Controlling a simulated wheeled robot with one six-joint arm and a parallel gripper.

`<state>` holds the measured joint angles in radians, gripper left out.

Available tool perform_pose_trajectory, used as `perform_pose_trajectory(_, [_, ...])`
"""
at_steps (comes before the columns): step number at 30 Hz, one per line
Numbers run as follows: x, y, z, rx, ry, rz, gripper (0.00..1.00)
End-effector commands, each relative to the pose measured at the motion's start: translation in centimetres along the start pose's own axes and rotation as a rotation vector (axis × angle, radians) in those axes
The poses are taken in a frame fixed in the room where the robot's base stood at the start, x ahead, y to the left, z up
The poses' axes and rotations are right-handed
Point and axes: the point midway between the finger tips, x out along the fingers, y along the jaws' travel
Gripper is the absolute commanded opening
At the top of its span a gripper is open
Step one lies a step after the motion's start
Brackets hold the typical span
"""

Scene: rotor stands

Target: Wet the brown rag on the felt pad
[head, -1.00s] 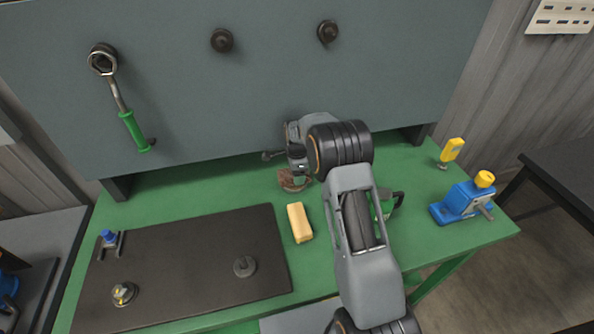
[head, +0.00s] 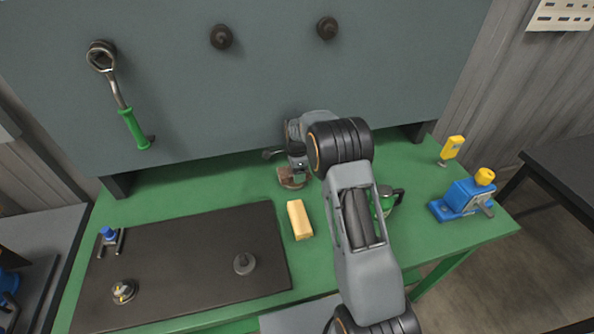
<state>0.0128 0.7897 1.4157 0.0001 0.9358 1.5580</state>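The brown rag (head: 290,178) is at the back middle of the green bench, below my gripper (head: 292,170). The gripper points down at it, and its fingers are too small and hidden by my wrist to tell whether they are open or shut. I cannot make out a separate felt pad under the rag. A green can with a dark handle (head: 388,199) stands to the right, partly hidden behind my arm.
A yellow block (head: 299,220) lies on the bench in front of the rag. A dark mat (head: 190,262) with small metal parts covers the left. A blue device (head: 463,199) and a yellow item (head: 451,149) stand right. A green-handled wrench (head: 122,100) hangs on the grey panel.

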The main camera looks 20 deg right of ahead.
Motion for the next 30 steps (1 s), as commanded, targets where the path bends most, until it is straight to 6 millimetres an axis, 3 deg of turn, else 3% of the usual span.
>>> perform_pose_trajectory(30, [0.80, 0.00, 0.01, 0.000, 0.000, 0.000, 0.49])
